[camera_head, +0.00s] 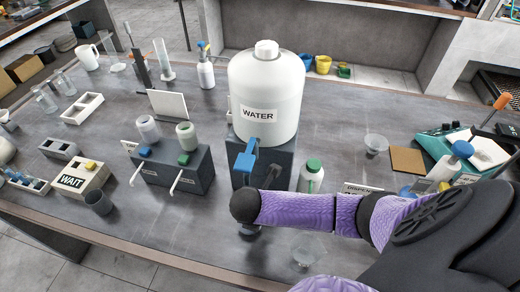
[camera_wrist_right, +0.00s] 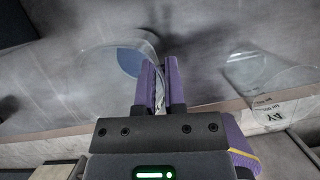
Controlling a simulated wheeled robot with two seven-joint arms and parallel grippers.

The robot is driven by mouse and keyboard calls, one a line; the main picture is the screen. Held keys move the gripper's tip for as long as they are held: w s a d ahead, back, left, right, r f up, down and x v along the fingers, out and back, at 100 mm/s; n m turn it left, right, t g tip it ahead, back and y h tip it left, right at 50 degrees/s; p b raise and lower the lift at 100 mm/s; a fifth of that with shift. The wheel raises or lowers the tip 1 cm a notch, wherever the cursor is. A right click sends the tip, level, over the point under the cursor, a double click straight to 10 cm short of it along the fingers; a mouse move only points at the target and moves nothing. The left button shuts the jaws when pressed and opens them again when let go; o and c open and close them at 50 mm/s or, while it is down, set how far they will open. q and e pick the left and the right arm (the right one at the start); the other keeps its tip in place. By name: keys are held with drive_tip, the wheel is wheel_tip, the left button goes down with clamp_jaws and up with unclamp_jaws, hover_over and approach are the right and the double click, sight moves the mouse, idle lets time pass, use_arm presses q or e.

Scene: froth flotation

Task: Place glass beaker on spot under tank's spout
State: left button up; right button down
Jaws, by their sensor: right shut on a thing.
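The white water tank (camera_head: 266,85) stands on a dark block, with a blue spout handle (camera_head: 245,158) at its front. My right arm crosses in front of the block; its hand is mostly hidden below the dark wrist in the head view. In the right wrist view my right gripper (camera_wrist_right: 151,85) is shut on the clear glass beaker (camera_wrist_right: 103,58), which extends left of the fingers. A blue-grey round patch (camera_wrist_right: 129,62), possibly the spot, shows within or behind the glass. I cannot tell whether the beaker touches the table. My left gripper is not in view.
Another clear glass vessel (camera_head: 308,250) stands near the front table edge. A green-capped bottle (camera_head: 311,176) stands right of the tank. Bare table (camera_head: 190,235) lies front left.

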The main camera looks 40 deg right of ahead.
wheel_tip(320, 180, down, 2)
drive_tip(key=shift+f, duration=0.2)
drive_tip(key=shift+w+d+f+b, duration=0.15)
drive_tip(key=shift+f+b, duration=0.05)
drive_tip(key=shift+b, duration=0.1)
drive_tip(key=c, duration=0.7)
unclamp_jaws()
